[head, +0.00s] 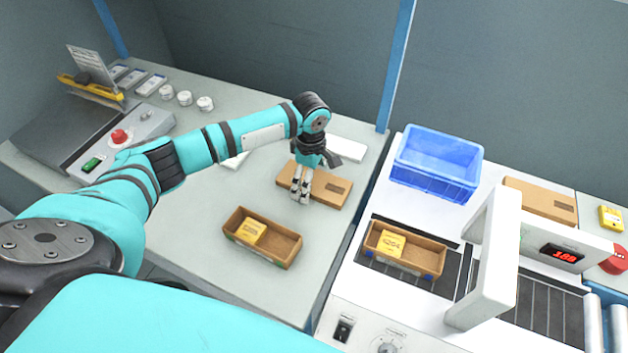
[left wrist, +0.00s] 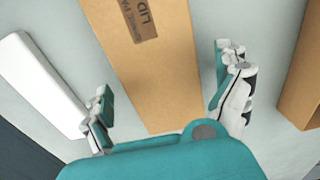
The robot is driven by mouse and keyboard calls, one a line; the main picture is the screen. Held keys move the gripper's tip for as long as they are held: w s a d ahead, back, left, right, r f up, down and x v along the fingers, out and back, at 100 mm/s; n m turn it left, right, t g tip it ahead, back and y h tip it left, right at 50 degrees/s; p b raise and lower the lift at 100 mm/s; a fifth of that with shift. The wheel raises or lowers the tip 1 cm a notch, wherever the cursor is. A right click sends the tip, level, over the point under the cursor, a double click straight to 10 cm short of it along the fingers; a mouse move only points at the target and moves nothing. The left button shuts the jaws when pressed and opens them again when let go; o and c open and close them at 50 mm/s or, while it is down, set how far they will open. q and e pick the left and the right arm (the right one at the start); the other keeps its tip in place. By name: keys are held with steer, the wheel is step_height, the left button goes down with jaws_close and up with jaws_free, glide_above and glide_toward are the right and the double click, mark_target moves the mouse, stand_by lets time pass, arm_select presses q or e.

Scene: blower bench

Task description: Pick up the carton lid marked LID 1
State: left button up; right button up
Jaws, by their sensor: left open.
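A flat brown carton lid (head: 330,191) lies on the left bench with a dark label near its right end. In the left wrist view the lid (left wrist: 150,75) runs between my fingers; its label reads "LID", with the number cut off by the frame edge. My left gripper (head: 301,192) points down over the lid's left part. Its fingers (left wrist: 163,88) are open, one on each side of the lid, with visible gaps and nothing held. A second flat brown lid (head: 541,199) lies on the right bench behind the white arch; its marking is unreadable.
An open carton (head: 277,245) with a yellow box stands in front of the lid. A similar carton (head: 425,258) sits on the conveyor. A white flat piece (head: 346,149) lies behind the lid. A blue crate (head: 436,163) and white arch (head: 492,260) stand right.

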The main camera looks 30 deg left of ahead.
arm_select(q)
steer(key=c, duration=1.1)
steer(key=shift+c, duration=0.2)
